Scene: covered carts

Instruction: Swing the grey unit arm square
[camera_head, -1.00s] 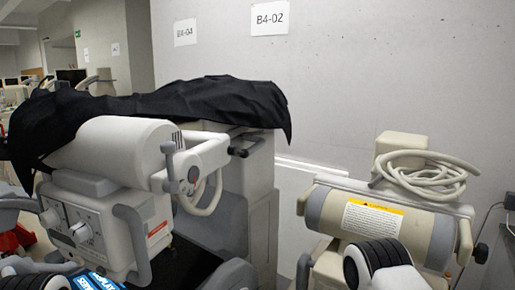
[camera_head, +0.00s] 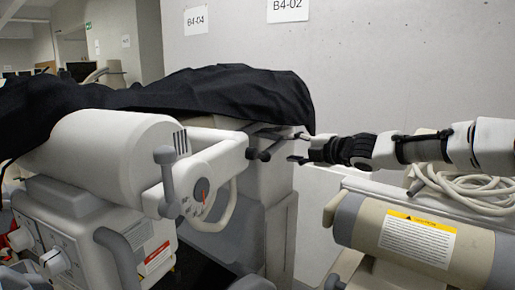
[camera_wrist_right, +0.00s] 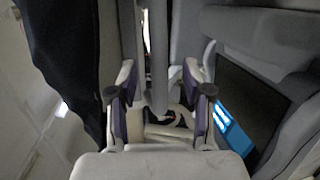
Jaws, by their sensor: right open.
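The grey unit (camera_head: 115,150) is a pale machine with a thick cylindrical head at the left of the head view. Its arm (camera_head: 228,140) reaches right from the head, with a dial (camera_head: 201,197) below and a dark-tipped handle (camera_head: 270,150) at its far end. My right gripper (camera_head: 301,147) comes in from the right. It is open, with its fingertips close to the handle; contact cannot be told. In the right wrist view, a grey bar (camera_wrist_right: 158,60) runs between the open fingers of my right gripper (camera_wrist_right: 160,93). My left gripper is out of view.
A black cover (camera_head: 200,95) drapes over the unit's top and back. A beige cart (camera_head: 350,225) with a cylinder and coiled hose (camera_head: 465,188) stands on the right, below my right arm. A grey wall (camera_head: 370,75) closes off the back.

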